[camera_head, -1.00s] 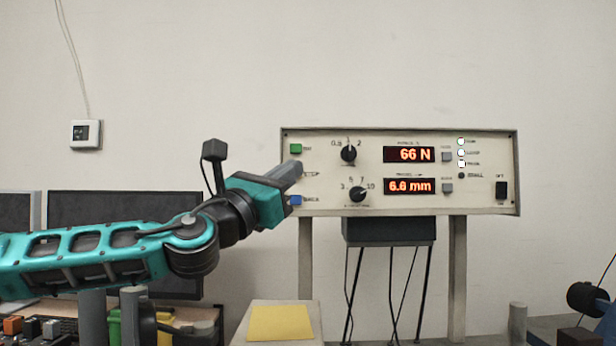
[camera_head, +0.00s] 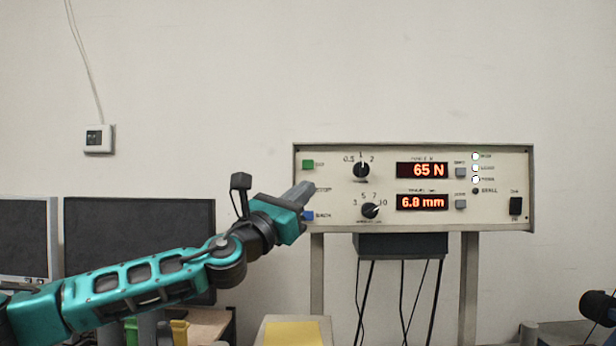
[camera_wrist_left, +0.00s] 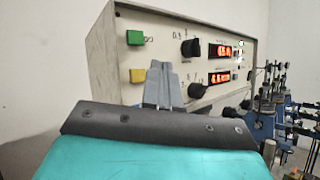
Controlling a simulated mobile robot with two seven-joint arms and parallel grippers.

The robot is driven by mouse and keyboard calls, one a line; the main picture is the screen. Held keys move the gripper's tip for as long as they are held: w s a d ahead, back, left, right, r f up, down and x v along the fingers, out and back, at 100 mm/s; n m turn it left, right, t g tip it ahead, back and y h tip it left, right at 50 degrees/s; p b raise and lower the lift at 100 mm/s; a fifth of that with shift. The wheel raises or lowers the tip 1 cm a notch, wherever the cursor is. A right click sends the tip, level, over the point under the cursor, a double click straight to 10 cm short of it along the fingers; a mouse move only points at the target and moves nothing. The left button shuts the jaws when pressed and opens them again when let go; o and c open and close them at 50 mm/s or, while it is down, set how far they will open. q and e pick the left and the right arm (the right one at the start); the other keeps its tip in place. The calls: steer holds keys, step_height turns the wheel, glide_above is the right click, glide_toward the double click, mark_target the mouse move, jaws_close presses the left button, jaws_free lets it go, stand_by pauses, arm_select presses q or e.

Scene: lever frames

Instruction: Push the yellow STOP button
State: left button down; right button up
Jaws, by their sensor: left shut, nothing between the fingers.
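The control panel (camera_head: 412,228) is a cream box with a dark frame. The yellow STOP button (camera_wrist_left: 137,75) shows in the left wrist view, below a green button (camera_wrist_left: 135,37). In the head view my left gripper hides it; the STOP label beside it partly shows. My left gripper (camera_head: 305,188) is shut and empty, its grey fingers pointing at the panel between the green button (camera_head: 308,164) and the blue button (camera_head: 308,215). In the wrist view the fingertips (camera_wrist_left: 160,65) appear just right of the yellow button. I cannot tell whether they touch the panel. My right gripper is not in view.
The panel also carries a black upper knob (camera_head: 361,170), a lower knob (camera_head: 370,211), red displays and a black switch (camera_head: 516,206). It stands on posts. A dark monitor (camera_head: 135,235) is behind my left arm. A pale box with a yellow top (camera_head: 293,333) stands below.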

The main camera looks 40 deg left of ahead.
mark_target(318, 180)
arm_select(q)
steer(key=shift+w+a+f+p, duration=0.1)
steer(key=shift+w+a+p, duration=0.4)
steer(key=shift+w, duration=0.15)
stand_by(1.7)
steer(key=shift+w+a, duration=0.3)
steer(key=shift+w, duration=0.05)
steer(key=shift+w+a, duration=0.25)
stand_by(0.7)
steer(key=shift+s+d, duration=0.1)
steer(key=shift+s+d+b, duration=0.45)
steer(key=shift+s+b, duration=0.05)
stand_by(0.3)
